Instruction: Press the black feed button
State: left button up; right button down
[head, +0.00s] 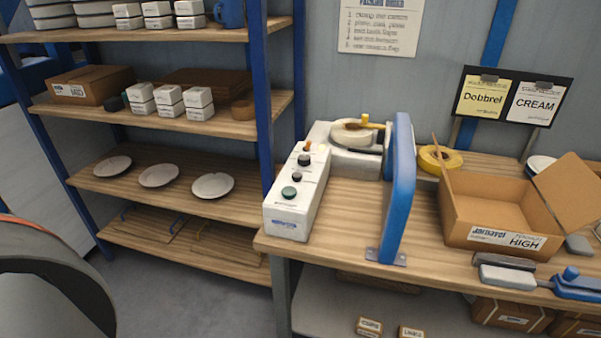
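A white control box (283,217) stands at the left end of the workbench. Its top carries a row of knobs or buttons running away from me. Nearest is a dark green round one (289,192), then a small dark one (297,177), then a larger black one (304,159), and a small orange one (307,147) at the far end. Their labels are too small to read, so I cannot tell which is the feed button. Neither of my grippers is in view. A dark rounded part at the lower left looks like my own arm.
A blue upright guard (400,190) stands right of the control box, beside a white machine (347,160). Shelving (264,100) with plates (158,176) stands left. The bench's front-left corner is clear.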

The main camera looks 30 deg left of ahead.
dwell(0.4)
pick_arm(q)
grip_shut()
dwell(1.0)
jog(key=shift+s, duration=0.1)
